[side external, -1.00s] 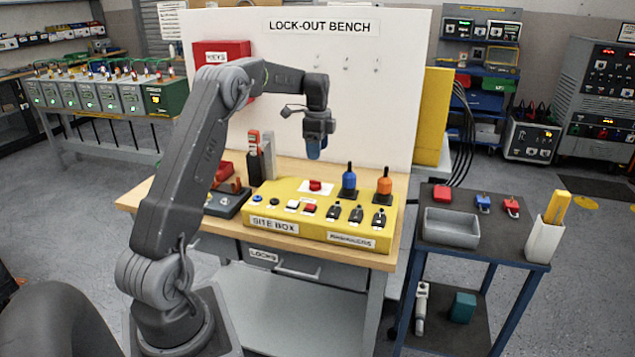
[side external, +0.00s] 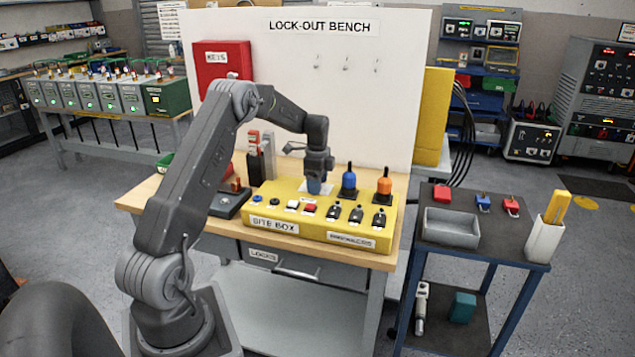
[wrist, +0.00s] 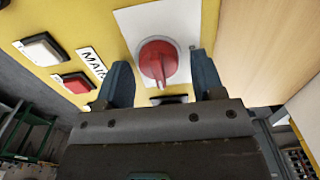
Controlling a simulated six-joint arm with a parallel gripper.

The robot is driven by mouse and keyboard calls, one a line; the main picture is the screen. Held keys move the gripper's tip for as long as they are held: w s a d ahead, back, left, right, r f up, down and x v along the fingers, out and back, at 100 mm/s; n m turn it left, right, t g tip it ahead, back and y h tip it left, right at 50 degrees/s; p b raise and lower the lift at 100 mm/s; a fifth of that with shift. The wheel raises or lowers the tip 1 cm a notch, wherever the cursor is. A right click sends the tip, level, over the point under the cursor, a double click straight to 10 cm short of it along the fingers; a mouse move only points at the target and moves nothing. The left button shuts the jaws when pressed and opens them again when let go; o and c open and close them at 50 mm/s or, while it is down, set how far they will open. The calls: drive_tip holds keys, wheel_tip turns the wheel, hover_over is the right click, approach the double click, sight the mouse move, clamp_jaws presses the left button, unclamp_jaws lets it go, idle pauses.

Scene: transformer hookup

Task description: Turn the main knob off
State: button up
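The main knob (wrist: 158,62) is a round red knob on a white plate (wrist: 128,22) in the wrist view, next to a label that reads "MAI", the rest hidden. My gripper (wrist: 163,80) is open, with one blue-grey finger on each side of the knob's near part. I cannot tell whether the fingers touch it. In the side view my gripper (side external: 314,188) is low over the back of the yellow site box (side external: 270,213) and hides the knob.
Blue (side external: 349,182) and orange (side external: 384,185) plugs stand upright on the box, right of my gripper. Black breaker switches (side external: 356,214) and a red button (side external: 310,208) sit in front. The white board (side external: 290,100) rises behind.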

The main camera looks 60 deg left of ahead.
drive_tip(key=c, duration=0.8)
drive_tip(key=shift+n, duration=0.4)
drive_tip(key=n, duration=0.3)
drive_tip(key=shift+w+a+n, duration=0.1)
drive_tip(key=shift+n, duration=0.3)
drive_tip(key=n, duration=0.4)
drive_tip(key=shift+a, duration=0.1)
drive_tip(key=n, duration=0.5)
drive_tip(key=shift+a, duration=0.15)
drive_tip(key=shift+a+n, duration=0.1)
drive_tip(key=shift+n, duration=2.1)
